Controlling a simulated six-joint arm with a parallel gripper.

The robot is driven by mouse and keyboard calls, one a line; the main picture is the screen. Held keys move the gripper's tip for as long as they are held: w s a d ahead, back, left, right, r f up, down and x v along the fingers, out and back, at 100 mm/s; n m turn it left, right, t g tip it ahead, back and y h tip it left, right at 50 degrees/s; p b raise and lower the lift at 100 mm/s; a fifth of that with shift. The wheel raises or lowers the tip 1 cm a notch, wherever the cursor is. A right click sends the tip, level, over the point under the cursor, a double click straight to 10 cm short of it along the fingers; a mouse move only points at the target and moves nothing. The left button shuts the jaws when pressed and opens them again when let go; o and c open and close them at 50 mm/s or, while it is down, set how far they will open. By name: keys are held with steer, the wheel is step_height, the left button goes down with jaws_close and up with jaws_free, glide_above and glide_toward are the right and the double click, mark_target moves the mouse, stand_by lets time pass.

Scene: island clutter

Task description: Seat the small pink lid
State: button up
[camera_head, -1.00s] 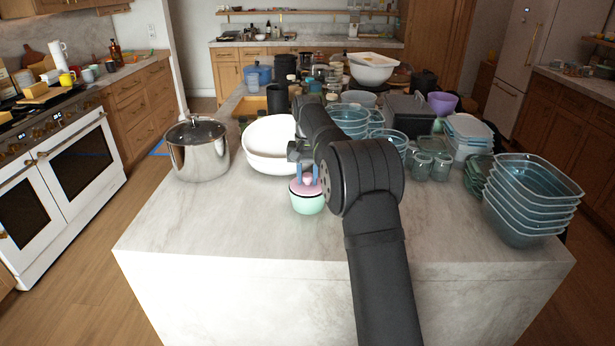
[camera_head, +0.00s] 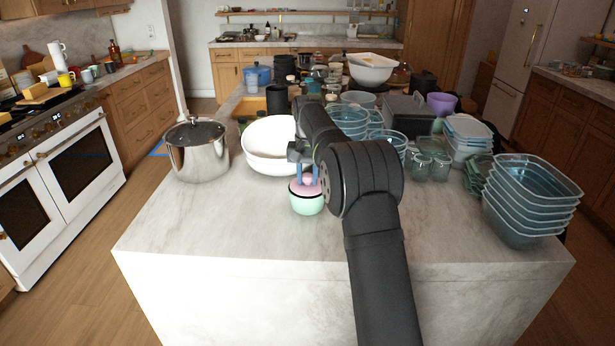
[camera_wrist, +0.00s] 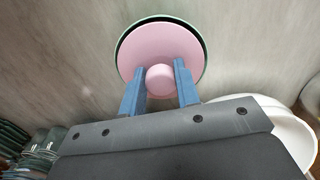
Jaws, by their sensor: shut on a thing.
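The small pink lid (camera_head: 306,190) is on top of a mint green bowl (camera_head: 307,205) on the island counter. My gripper (camera_head: 306,176) is above it, with its blue fingers shut on the lid's round knob. In the wrist view the lid (camera_wrist: 160,47) lies within the bowl's green rim (camera_wrist: 203,62), and a dark gap shows along the rim's upper left. My gripper's fingers (camera_wrist: 160,84) stand on both sides of the knob. I cannot tell whether the lid rests fully on the bowl.
White bowls (camera_head: 268,137) stand just behind, and a steel pot (camera_head: 197,150) stands to the left. Glass cups (camera_head: 430,166) and stacked blue containers (camera_head: 530,200) are to the right. The counter's front (camera_head: 220,235) is clear.

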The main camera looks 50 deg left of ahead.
mark_target(308, 176)
steer(key=shift+f, duration=0.65)
steer(key=o, duration=1)
steer(key=shift+o, duration=0.2)
step_height(308, 176, up, 17)
steer(key=shift+r, duration=0.15)
stand_by(0.4)
step_height(308, 176, down, 17)
steer(key=shift+f, duration=0.1)
stand_by(0.8)
